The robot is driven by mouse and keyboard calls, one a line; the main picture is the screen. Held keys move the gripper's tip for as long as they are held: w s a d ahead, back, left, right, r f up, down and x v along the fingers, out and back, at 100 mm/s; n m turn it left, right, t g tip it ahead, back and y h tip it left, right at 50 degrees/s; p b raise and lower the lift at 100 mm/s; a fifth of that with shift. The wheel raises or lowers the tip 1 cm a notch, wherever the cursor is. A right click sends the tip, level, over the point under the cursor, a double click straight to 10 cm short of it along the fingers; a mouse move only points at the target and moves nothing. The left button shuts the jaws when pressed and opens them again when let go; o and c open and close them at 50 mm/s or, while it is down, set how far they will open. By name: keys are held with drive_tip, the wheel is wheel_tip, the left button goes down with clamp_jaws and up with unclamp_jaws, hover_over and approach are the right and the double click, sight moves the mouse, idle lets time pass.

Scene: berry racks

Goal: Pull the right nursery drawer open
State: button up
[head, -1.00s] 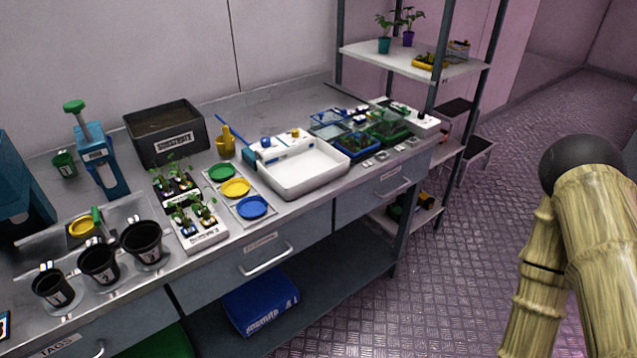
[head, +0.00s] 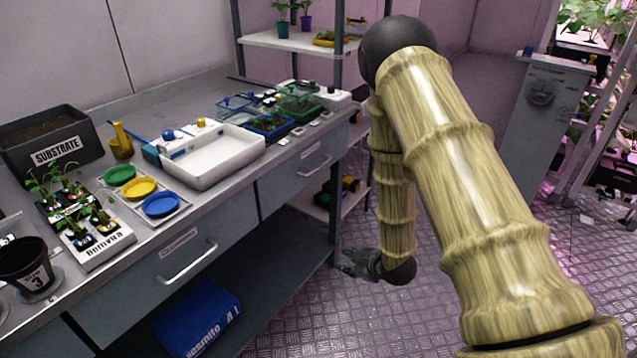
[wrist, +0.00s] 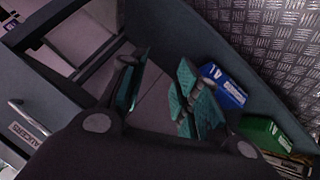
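The right drawer (head: 295,184) is a grey front under the bench top's right end, with a pale bar handle (head: 316,166). It looks closed in the head view. My gripper (head: 346,263) hangs low, right of the bench's front leg and below the right drawer, apart from the handle. In the wrist view my gripper (wrist: 160,97) is open and empty, with teal finger pads spread apart. That view also shows a labelled drawer front (wrist: 55,115) with a bar handle (wrist: 18,107) at the left; its label partly reads "AUCERS".
A middle drawer (head: 170,255) has its own handle (head: 188,262). A blue bag (head: 197,318) lies on the lower shelf. A white tray (head: 208,158) and seedling trays stand on the bench. A shelf rack (head: 290,42) stands beyond. The floor (head: 310,325) in front is clear.

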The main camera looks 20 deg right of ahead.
drive_tip(key=w+d+r+n+t+y+b, duration=0.3)
drive_tip(key=w+r+n+b, duration=0.5)
drive_tip(key=w, duration=0.5)
drive_tip(key=n+y+b, duration=0.2)
drive_tip(key=n+y, duration=0.1)
drive_tip(key=n, duration=0.4)
approach(320, 166)
drive_tip(key=x, duration=0.5)
drive_tip(key=b+x, duration=0.1)
drive_tip(key=x, duration=0.4)
drive_tip(key=shift+w+d+f, duration=0.15)
drive_tip(key=shift+w+f, duration=0.15)
clamp_jaws()
